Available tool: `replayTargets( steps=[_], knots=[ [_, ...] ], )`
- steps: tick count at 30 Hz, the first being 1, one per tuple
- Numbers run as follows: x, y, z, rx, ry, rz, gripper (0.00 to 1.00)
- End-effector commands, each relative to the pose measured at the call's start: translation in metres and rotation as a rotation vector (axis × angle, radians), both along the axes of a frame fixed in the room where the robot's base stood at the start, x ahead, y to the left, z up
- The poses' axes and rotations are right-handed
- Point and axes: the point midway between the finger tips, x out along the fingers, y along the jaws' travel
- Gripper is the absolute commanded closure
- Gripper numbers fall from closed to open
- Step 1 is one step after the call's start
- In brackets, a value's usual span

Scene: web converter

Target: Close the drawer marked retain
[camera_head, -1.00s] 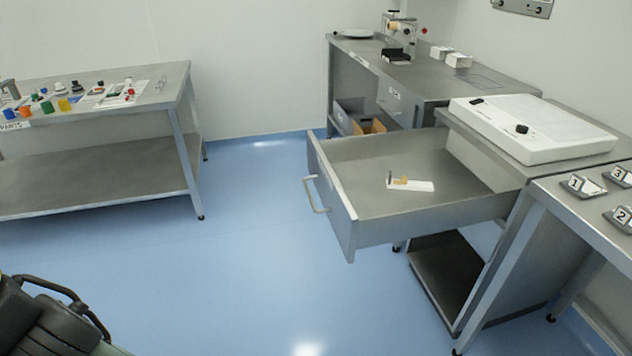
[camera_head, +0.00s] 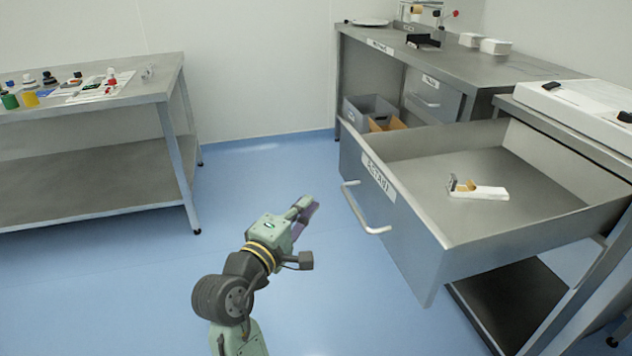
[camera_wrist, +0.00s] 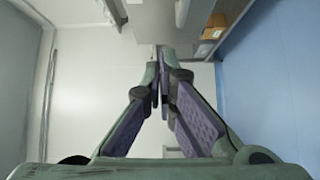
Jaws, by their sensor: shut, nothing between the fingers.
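The drawer (camera_head: 425,232) is pulled far out of its steel bench, with its front toward the left. A white label (camera_head: 378,179) on its front looks like it reads RETAIN, though the letters are hard to make out. A pale bar handle (camera_head: 362,212) sits on the front below the label. A small white piece with a tan and a dark part (camera_head: 478,190) lies inside the drawer. My gripper (camera_head: 310,207) is shut and empty, left of the handle and apart from it in the picture. In the wrist view its fingertips (camera_wrist: 163,65) meet.
A bench with a second drawer (camera_head: 432,95) stands behind, with a grey bin (camera_head: 368,107) and a cardboard box (camera_head: 385,124) below. A parts table (camera_head: 150,85) stands at left. A lower shelf (camera_head: 480,312) lies under the open drawer. Blue floor is clear left of the drawer.

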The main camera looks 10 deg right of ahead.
Motion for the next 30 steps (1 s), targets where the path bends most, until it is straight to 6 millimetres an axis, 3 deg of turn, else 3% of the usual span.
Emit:
replayTargets(
  steps=[5,18,24,30],
  knots=[
    [0.005,-0.017,-0.004,-0.010,0.023,-0.031,1.00],
    [0.071,-0.077,-0.002,-0.008,0.019,-0.026,1.00],
    [0.071,-0.105,-0.003,-0.006,0.018,-0.025,1.00],
    [0.071,-0.114,-0.004,-0.007,0.019,-0.023,1.00]
  ],
)
